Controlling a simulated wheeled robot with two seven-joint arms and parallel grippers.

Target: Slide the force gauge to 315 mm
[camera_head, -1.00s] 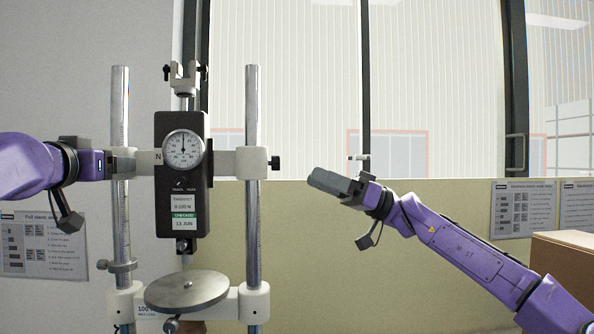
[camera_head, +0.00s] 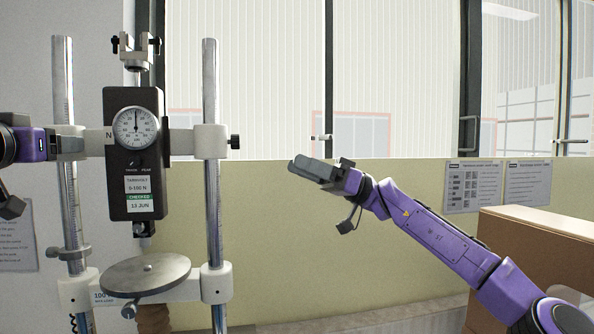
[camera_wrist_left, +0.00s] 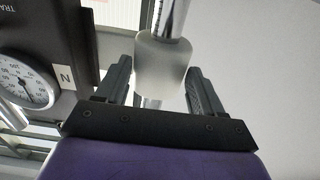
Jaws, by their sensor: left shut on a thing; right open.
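The force gauge (camera_head: 134,185), a black box with a round white dial (camera_head: 135,127), is on a white crosshead (camera_head: 183,142) between two steel posts. The left post (camera_head: 66,200) carries a scale, too small to read. A black knob (camera_head: 234,142) sits at the crosshead's right end. My left gripper (camera_head: 70,143) is at the crosshead's left end. In the left wrist view its fingers (camera_wrist_left: 155,85) straddle the white crosshead sleeve (camera_wrist_left: 160,65) around the post, shut on it. My right gripper (camera_head: 312,168) is open and empty, right of the stand, apart from it.
A small clamp collar (camera_head: 70,252) sits low on the left post. A round grey plate (camera_head: 145,274) lies below the gauge, and a bracket (camera_head: 136,50) is above it. A cardboard box (camera_head: 540,245) is at the right. The space between stand and right arm is clear.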

